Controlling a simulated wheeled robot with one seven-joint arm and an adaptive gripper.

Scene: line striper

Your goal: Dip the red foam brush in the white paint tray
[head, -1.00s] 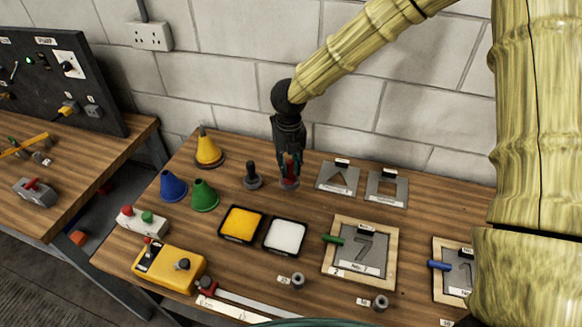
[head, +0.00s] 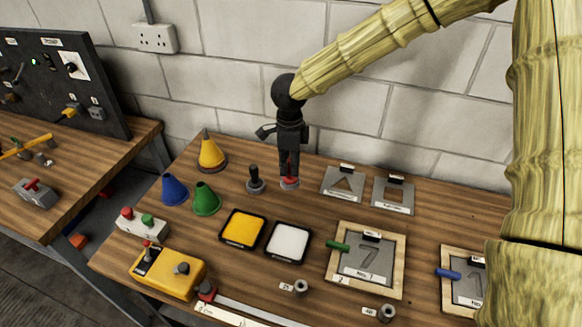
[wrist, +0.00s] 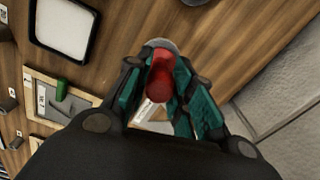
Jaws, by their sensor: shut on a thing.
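My gripper (head: 289,166) points down at the back of the table and is shut on the red foam brush (head: 289,183). In the wrist view the brush (wrist: 159,75) shows as a red upright shape between the teal finger pads. Its lower end is at a round grey base, and I cannot tell whether it is clear of it. The white paint tray (head: 288,242), a black-rimmed square with white paint, lies in front of my gripper. It also shows at the upper left of the wrist view (wrist: 64,27).
A yellow paint tray (head: 243,229) adjoins the white one on the left. A dark knobbed post (head: 255,181) stands left of my gripper. Grey stencil plates (head: 343,183) lie to the right, a framed number 7 stencil (head: 367,262) nearer. Blue, green and yellow cones (head: 206,199) stand left.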

